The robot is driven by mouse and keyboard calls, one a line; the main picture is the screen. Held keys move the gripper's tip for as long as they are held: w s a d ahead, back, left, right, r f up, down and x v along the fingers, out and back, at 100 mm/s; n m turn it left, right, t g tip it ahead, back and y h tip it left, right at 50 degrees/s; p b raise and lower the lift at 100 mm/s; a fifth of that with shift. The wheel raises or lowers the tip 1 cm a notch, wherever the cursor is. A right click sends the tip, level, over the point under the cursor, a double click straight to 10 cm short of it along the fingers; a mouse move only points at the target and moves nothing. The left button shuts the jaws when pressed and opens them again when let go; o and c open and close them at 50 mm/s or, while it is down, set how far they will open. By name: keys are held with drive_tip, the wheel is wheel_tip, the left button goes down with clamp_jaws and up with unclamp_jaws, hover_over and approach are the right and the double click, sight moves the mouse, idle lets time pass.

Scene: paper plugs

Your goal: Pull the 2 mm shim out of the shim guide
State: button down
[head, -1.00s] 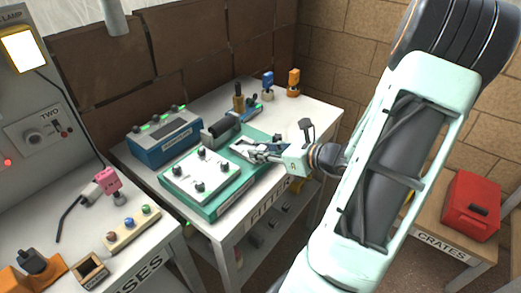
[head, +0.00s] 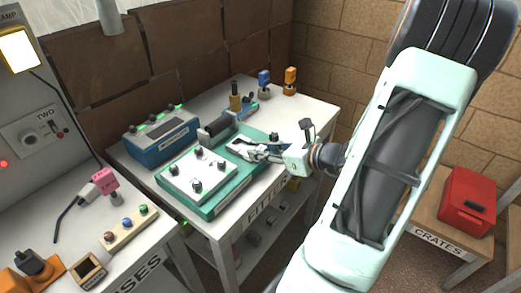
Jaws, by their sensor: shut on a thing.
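My gripper (head: 252,152) reaches in from the right over the teal fixture base (head: 213,207) on the fitting bench. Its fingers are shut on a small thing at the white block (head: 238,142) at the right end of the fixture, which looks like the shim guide. The 2 mm shim is too small and too covered by the fingers to make out. I cannot tell how far it sits in the guide. A white plate (head: 187,181) with several dark knobs lies on the left part of the fixture.
A blue box with green lights (head: 160,140) stands behind the fixture. A dark cylinder (head: 215,131) lies beside the guide. The bench's right end is clear. A red case (head: 467,203) sits on the crates bench.

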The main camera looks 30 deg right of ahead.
drive_tip(key=shift+s, duration=0.1)
drive_tip(key=shift+s+d+p, duration=0.2)
drive_tip(key=shift+s+d, duration=0.1)
drive_tip(key=shift+s, duration=0.6)
drive_tip(key=shift+s+d+p, duration=0.15)
drive_tip(key=shift+s+d, duration=0.2)
drive_tip(key=shift+s, duration=0.6)
drive_tip(key=shift+s+d+p, duration=0.2)
drive_tip(key=shift+s+d, duration=0.1)
drive_tip(key=shift+s, duration=0.6)
drive_tip(key=shift+s, duration=0.1)
drive_tip(key=shift+s+d, duration=0.3)
drive_tip(key=shift+s, duration=0.4)
drive_tip(key=shift+s+d, duration=0.25)
drive_tip(key=shift+s, duration=0.4)
drive_tip(key=shift+r+p, duration=0.1)
drive_tip(key=shift+p, duration=0.25)
